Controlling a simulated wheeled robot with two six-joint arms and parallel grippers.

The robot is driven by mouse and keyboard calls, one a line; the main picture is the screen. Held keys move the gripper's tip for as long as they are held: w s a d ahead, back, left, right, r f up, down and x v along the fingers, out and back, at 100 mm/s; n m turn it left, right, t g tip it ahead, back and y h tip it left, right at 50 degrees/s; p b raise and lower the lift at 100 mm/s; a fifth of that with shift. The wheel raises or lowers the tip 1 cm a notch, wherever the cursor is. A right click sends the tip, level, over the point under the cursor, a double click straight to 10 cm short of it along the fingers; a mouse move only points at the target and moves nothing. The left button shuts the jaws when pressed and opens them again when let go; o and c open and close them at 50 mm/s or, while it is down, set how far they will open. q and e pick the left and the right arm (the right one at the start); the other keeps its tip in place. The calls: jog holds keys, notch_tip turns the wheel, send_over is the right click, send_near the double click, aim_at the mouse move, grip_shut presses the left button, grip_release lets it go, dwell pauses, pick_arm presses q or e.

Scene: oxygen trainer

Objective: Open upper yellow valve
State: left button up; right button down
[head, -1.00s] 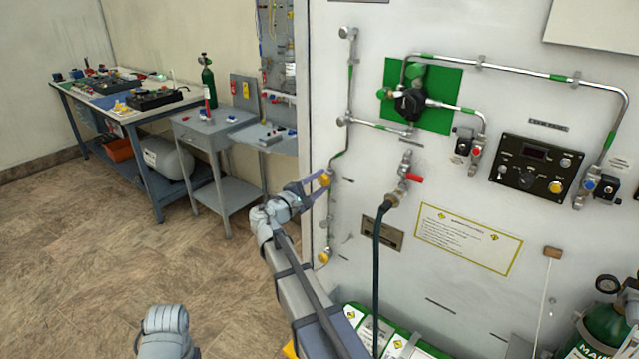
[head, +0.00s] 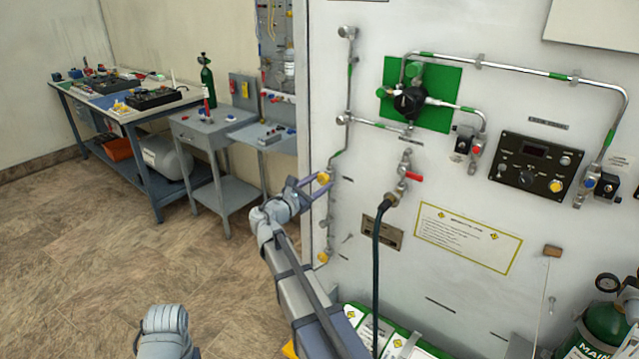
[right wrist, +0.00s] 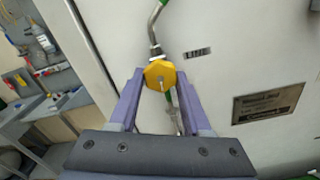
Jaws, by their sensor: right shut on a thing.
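The upper yellow valve (head: 323,178) is a small yellow knob on the thin pipe near the left edge of the white panel. In the right wrist view it shows as a faceted yellow knob (right wrist: 157,74) with a pale stem at its centre. My right gripper (head: 320,184) reaches it from the left and is shut on it, with one purple finger on each side. A lower yellow valve (head: 322,257) sits further down the same panel edge, clear of the gripper. My left gripper is out of view.
A dark hose (head: 377,270) hangs from a fitting with a red handle (head: 414,177), right of my arm. A green cylinder (head: 606,328) stands at lower right. A grey side table (head: 212,124) and a workbench (head: 150,108) stand at left; the floor before them is clear.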

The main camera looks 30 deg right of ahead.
jog(key=shift+f+n, duration=0.1)
jog(key=shift+n, duration=0.4)
jog(key=shift+c, duration=1.8)
grip_release()
jog(key=shift+s+a, duration=0.1)
jog(key=v, duration=0.7)
jog(key=shift+a, duration=0.35)
jog(key=shift+s, duration=0.15)
